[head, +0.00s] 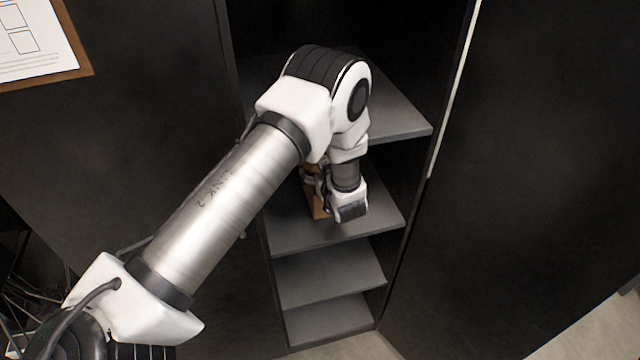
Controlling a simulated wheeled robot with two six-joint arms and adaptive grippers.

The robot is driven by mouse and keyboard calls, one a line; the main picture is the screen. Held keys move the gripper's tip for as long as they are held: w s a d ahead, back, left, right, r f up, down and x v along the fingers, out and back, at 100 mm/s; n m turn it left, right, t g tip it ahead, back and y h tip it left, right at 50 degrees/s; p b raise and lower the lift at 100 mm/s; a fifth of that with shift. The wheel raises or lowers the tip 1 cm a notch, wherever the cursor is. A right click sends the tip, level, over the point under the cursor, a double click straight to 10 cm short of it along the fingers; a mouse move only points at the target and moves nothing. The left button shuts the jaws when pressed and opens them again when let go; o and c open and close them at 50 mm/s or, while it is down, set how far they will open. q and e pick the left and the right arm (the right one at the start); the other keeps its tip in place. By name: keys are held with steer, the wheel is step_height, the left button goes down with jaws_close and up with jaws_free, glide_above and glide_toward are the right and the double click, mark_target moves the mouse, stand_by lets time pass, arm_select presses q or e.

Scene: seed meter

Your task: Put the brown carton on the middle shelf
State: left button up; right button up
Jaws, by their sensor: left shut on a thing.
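The brown carton (316,204) shows as a small strip in the head view, at the second visible shelf (380,222) from the top. Most of it is hidden behind my left gripper and wrist. My left gripper (318,184) reaches down from my left arm into the cabinet and is shut on the carton. The carton's lower end is at or just above the shelf surface; I cannot tell whether it touches. My right gripper is not in view.
A higher grey shelf (400,118) lies close to my left wrist. Two lower shelves, one here (330,276) and the lowest (335,320), look empty. Dark panels stand on both sides of the opening. A clipboard (82,66) is at the upper left.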

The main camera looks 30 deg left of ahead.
arm_select(q)
step_height(320, 180, down, 3)
steer(key=shift+s+d+f+b, duration=0.1)
steer(key=shift+f+b, duration=0.05)
steer(key=shift+b, duration=0.75)
steer(key=shift+f, duration=0.1)
steer(key=o, duration=1.4)
steer(key=shift+o, duration=0.2)
steer(key=shift+r, duration=0.2)
